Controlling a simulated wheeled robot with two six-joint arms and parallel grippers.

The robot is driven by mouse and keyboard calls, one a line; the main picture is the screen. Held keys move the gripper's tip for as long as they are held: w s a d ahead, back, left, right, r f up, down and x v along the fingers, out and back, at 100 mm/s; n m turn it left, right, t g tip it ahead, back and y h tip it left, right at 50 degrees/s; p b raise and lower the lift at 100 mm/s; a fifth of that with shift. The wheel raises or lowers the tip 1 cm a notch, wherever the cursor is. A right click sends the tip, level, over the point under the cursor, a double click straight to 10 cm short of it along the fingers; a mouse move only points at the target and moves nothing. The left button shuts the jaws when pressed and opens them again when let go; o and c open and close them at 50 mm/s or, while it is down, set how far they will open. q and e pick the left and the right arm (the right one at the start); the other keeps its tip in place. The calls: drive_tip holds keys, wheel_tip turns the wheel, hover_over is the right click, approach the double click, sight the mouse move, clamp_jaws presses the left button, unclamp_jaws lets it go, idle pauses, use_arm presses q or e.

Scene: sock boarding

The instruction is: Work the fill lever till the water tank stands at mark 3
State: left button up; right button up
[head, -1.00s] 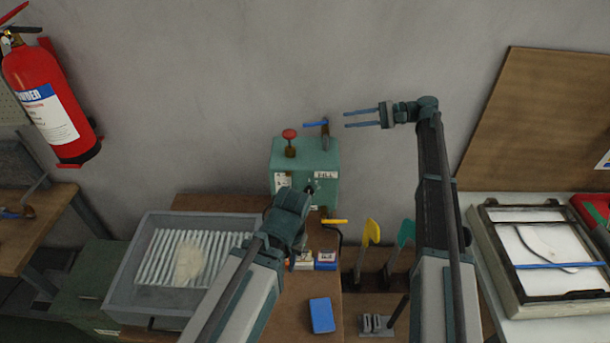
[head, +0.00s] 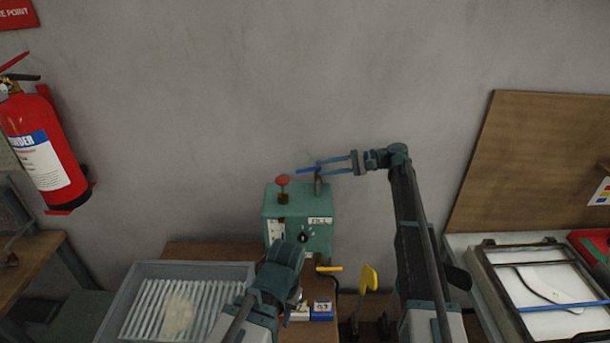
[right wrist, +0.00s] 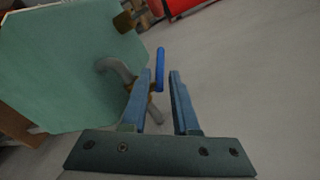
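The green box (head: 285,208) with a label that seems to read FILL stands against the wall in the head view. The fill lever has a blue handle (head: 308,170) at the box's top right; the handle also shows in the right wrist view (right wrist: 160,68). My right gripper (head: 318,167) is open at the handle. In the right wrist view the handle appears in the gap at its fingertips (right wrist: 160,74), and the fingers are not closed on it. A white label (head: 276,231) on the box's front is too small to read.
A red knob (head: 283,181) stands on the box's top left and a black dial (head: 303,238) is on its front. A grey tray (head: 140,270) lies left, a yellow handle (head: 329,268) just below the box. The wall above is clear.

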sight(311, 170)
drive_tip(key=b+x, duration=0.1)
drive_tip(key=x, duration=0.5)
drive_tip(key=shift+a+f, duration=0.1)
drive_tip(key=shift+a, duration=0.25)
clamp_jaws()
idle(1.1)
